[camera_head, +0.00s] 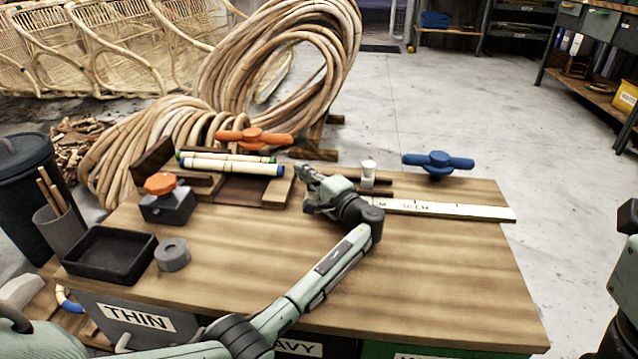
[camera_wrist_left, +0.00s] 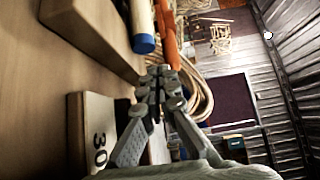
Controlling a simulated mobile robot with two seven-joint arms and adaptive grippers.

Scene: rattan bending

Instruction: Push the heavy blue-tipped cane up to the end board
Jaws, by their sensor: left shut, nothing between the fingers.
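The blue-tipped cane (camera_head: 232,167) is a thick cream rod lying on a wooden rack, its blue end facing right. A second, green-tipped cane (camera_head: 222,157) lies just behind it. The dark brown end board (camera_head: 152,161) stands at the rack's left end; I cannot tell whether the cane's far end touches it. My left gripper (camera_head: 304,174) is shut and empty, just right of the blue end. In the left wrist view the blue tip (camera_wrist_left: 144,44) is just beyond my fingertips (camera_wrist_left: 160,76); contact is unclear.
An orange clamp handle (camera_head: 254,138) stands behind the rack and a blue one (camera_head: 438,163) to the right. A white ruler (camera_head: 450,210) lies right of my gripper. An orange-knobbed block (camera_head: 168,200) and black tray (camera_head: 110,254) sit at left. The front tabletop is clear.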

